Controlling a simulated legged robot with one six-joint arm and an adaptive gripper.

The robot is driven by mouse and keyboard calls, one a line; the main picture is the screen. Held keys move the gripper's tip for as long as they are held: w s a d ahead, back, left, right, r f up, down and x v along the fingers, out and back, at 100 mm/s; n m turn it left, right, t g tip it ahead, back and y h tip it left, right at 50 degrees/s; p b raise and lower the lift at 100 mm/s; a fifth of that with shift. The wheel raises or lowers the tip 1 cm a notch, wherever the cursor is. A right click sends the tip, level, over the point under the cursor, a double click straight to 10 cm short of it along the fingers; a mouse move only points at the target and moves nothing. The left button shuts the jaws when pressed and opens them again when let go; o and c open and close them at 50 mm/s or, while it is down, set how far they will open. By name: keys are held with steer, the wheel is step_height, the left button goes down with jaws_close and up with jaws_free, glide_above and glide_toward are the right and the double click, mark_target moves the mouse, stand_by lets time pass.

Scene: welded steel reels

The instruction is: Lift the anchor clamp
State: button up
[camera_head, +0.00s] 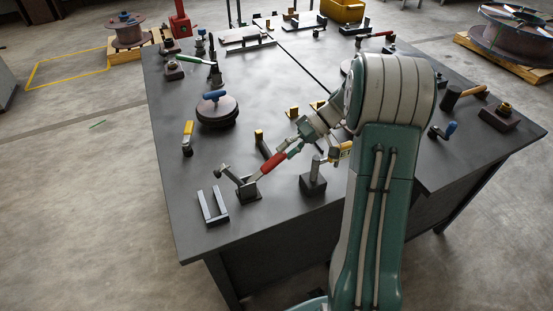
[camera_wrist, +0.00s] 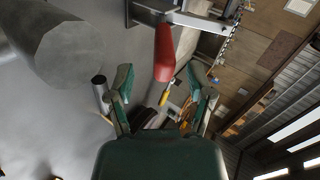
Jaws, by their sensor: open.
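A clamp with a red handle and dark square base (camera_head: 248,192) sits near the table's front left edge; I take it as the anchor clamp. Its red handle (camera_head: 272,163) slants up to the right toward my gripper (camera_head: 292,150). In the wrist view, the red handle (camera_wrist: 165,52) points down toward the space between the two green fingers of my gripper (camera_wrist: 161,80). The fingers are open, with a visible gap on both sides of the handle. I cannot tell how deep the handle's end lies between them.
A U-shaped steel piece (camera_head: 213,207) lies left of the clamp. A dark block with a post (camera_head: 313,184) stands close on the right. A yellow-handled tool (camera_head: 188,135) and a round dark disc (camera_head: 217,111) lie farther back.

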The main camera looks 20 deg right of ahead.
steer(key=v, duration=0.7)
steer(key=shift+d, duration=0.4)
steer(key=shift+r, duration=0.1)
steer(key=s+a+r+m+h, duration=0.1)
steer(key=s+a+r+h, duration=0.6)
steer(key=a, duration=0.5)
steer(key=s+a+r+t+h, duration=0.1)
steer(key=s+a+t+h, duration=0.1)
steer(key=s, duration=0.5)
steer(key=s+a+r+m+t+h, duration=0.1)
steer(key=s+a+t+h, duration=0.1)
steer(key=s, duration=0.5)
steer(key=shift+a+t, duration=0.75)
steer(key=shift+t, duration=0.05)
